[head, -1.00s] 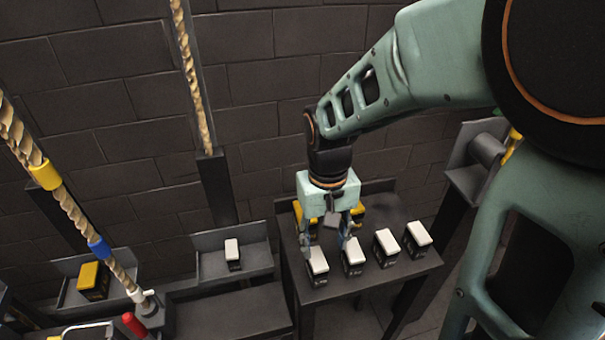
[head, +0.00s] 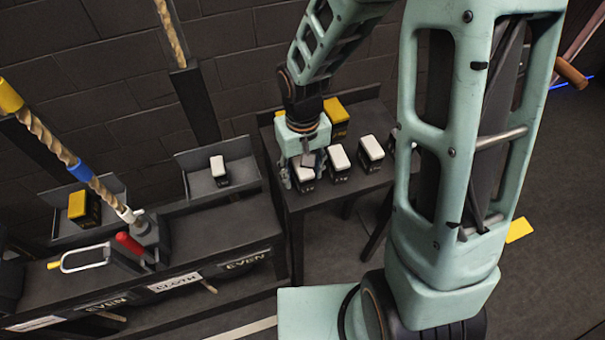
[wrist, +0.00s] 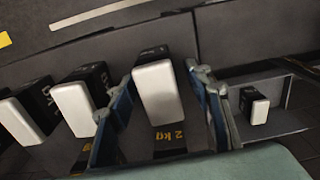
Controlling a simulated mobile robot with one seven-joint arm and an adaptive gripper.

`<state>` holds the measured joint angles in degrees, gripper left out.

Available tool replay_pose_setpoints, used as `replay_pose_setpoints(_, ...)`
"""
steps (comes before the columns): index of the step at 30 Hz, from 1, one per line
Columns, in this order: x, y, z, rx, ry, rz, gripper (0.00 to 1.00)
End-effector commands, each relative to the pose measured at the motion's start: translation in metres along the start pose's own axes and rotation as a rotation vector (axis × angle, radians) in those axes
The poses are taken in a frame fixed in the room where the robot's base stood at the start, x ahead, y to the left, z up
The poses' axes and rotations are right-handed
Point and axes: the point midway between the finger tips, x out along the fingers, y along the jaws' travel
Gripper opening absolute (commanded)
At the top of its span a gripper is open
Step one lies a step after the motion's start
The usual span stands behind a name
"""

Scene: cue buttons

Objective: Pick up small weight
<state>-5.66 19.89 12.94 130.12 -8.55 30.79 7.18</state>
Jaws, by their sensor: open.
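Several small black weights with white tops stand in a row on a dark table (head: 272,140). My gripper (head: 303,170) is open at the leftmost small weight (head: 303,175), with one finger on each side of it. In the wrist view that white-topped weight (wrist: 158,92) lies between the two spread fingers, with a gap on its right. Yellow "2 kg" lettering shows below the white top. Whether the left finger touches it I cannot tell. Two other small weights (head: 340,158) (head: 371,148) stand to its right in the head view.
A larger yellow-topped weight (head: 336,112) stands behind the row. Another white-topped weight (head: 218,168) sits on a separate tray to the left, with a yellow-topped one (head: 80,206) farther left. A rope post (head: 70,160) and a red handle (head: 130,243) are at left.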

Motion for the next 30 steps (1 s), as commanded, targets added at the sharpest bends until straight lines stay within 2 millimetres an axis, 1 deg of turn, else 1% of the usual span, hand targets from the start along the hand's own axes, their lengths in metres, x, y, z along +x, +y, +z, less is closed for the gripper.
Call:
replay_pose_setpoints(2, 0.0031, -0.0001, -0.0002, -0.001, 0.001, 0.0, 0.46)
replay_pose_setpoints(8, 0.0029, 0.0, -0.0003, 0.0, 0.001, 0.0, 0.46)
replay_pose_setpoints(18, 0.0026, 0.0, -0.0002, 0.0, 0.001, 0.0, 0.09)
replay_pose_setpoints(21, 0.0026, 0.0, -0.0002, 0.0, 0.001, 0.0, 0.0)
replay_pose_setpoints(30, 0.0014, 0.0, -0.0014, 0.0, 0.004, 0.0, 0.0)
